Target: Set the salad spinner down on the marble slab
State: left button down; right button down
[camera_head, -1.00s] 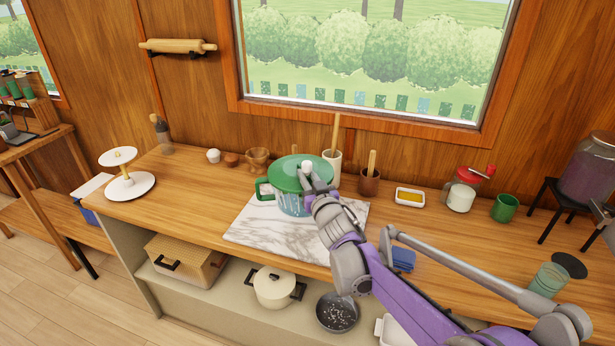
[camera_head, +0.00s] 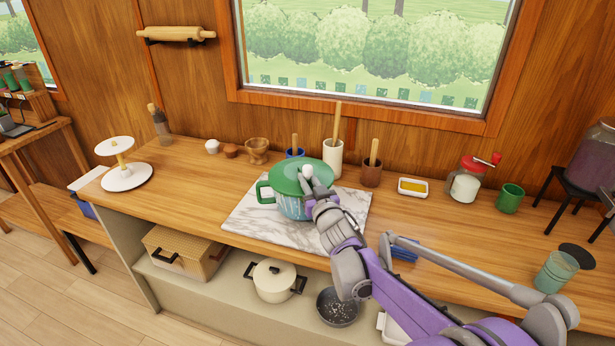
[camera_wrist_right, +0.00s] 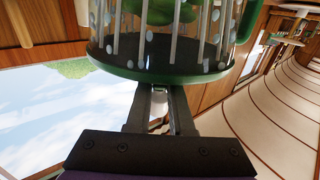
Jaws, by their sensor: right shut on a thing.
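The salad spinner (camera_head: 291,208) has a green lid with a white knob, a clear body and a green handle on its left. It is upright over the back middle of the marble slab (camera_head: 263,232); I cannot tell whether its base touches the slab. In the right wrist view the fingers (camera_wrist_right: 160,105) meet the green band of the spinner (camera_wrist_right: 165,76). My left gripper is not in view.
Behind the spinner stand a blue cup (camera_head: 294,153), a white crock (camera_head: 332,159) and a brown crock (camera_head: 371,175). A butter dish (camera_head: 413,188), a red-topped jar (camera_head: 464,187) and a green mug (camera_head: 510,198) are to the right.

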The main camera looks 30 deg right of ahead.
jog(key=shift+f, duration=0.55)
jog(key=shift+f+b, duration=0.2)
jog(key=shift+b, duration=0.15)
jog(key=c, duration=0.7)
grip_release()
jog(key=shift+c, duration=0.3)
jog(key=c, duration=0.4)
jog(key=shift+o, duration=0.2)
jog(key=shift+s, duration=0.1)
jog(key=shift+v, duration=2.4)
